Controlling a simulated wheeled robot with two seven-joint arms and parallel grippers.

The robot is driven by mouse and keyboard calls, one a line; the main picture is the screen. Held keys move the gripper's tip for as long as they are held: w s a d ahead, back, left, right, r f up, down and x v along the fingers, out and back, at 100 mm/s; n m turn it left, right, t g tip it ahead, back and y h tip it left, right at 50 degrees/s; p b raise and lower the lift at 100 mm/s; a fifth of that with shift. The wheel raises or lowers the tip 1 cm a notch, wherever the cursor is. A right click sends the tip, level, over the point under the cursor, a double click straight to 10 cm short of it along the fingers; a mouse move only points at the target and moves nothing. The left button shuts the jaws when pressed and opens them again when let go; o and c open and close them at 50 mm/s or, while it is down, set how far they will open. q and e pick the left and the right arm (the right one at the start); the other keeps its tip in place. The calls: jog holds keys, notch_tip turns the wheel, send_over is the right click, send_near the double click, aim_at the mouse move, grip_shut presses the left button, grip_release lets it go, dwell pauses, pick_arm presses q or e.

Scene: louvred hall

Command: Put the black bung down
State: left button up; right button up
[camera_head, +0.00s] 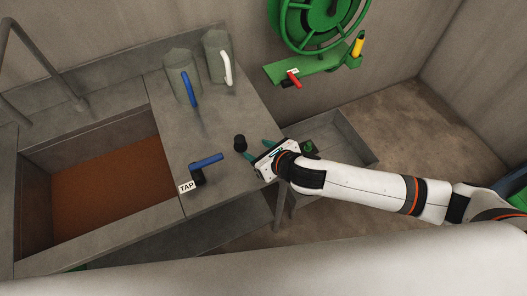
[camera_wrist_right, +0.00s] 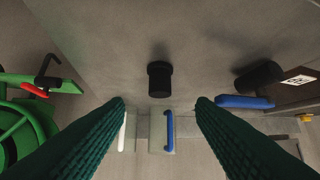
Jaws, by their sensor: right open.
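The black bung (camera_head: 240,142) stands upright on the grey counter (camera_head: 222,185), near its right side. It also shows in the right wrist view (camera_wrist_right: 160,79), centred in the gap between the fingers and beyond their tips. My right gripper (camera_head: 257,149) is open, with its teal fingers pointing at the bung from the right. No finger appears to touch the bung in the wrist view. My left gripper is not in view.
A blue-handled tap (camera_head: 206,162) labelled TAP is left of the bung. Two grey-green jugs (camera_head: 176,62) (camera_head: 213,45) stand behind. A sink (camera_head: 33,165) lies left. A green hose reel (camera_head: 319,20) with a red lever (camera_head: 293,79) is on the back wall.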

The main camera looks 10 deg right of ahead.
jog(key=shift+v, duration=1)
